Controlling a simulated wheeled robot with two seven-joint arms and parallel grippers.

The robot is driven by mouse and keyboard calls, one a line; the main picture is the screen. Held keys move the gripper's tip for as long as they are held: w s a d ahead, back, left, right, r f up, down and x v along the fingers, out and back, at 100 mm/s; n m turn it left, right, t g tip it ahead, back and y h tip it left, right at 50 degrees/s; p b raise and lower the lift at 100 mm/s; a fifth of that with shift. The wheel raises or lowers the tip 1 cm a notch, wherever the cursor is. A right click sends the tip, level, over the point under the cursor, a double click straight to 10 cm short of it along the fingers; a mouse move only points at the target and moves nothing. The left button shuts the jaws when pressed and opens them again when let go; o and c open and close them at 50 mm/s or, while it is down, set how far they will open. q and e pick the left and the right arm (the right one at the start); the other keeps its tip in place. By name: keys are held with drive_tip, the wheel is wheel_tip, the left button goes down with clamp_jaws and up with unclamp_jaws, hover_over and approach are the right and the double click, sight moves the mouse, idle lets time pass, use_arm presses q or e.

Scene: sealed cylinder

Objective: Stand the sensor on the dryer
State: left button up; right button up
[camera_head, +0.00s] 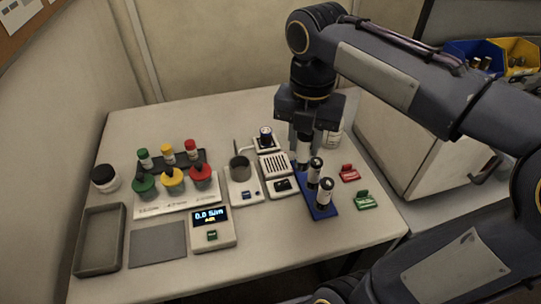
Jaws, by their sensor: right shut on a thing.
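My right gripper (304,130) points down over the back end of the blue rack (319,209). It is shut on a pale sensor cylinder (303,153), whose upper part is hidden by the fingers. I cannot tell whether its foot is still in the rack. Two similar dark-and-white cylinders stand upright in the rack, one in the middle (315,171) and one in front (325,192). A white box with dark slots, apparently the dryer (276,165), sits just left of the rack with nothing standing on its slots. My left gripper is not in view.
A meter (212,232) reads 0.0 S/m. A metal cup (239,167) and a dark-capped vial (265,137) stand near the dryer. Red (349,173) and green (364,200) clips lie right of the rack. Capped bottles, a grey tray (99,240) and a large white box (425,150) flank the area.

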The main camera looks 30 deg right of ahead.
drive_tip(key=w+f, duration=0.4)
drive_tip(key=w+d+f+p, duration=0.1)
drive_tip(key=w+f, duration=0.7)
drive_tip(key=w, duration=0.1)
drive_tip(key=shift+d+p, duration=0.2)
drive_tip(key=shift+p, duration=0.2)
drive_tip(key=shift+f, duration=0.3)
drive_tip(key=shift+f, duration=0.15)
drive_tip(key=o, duration=1.1)
drive_tip(key=shift+c, duration=0.2)
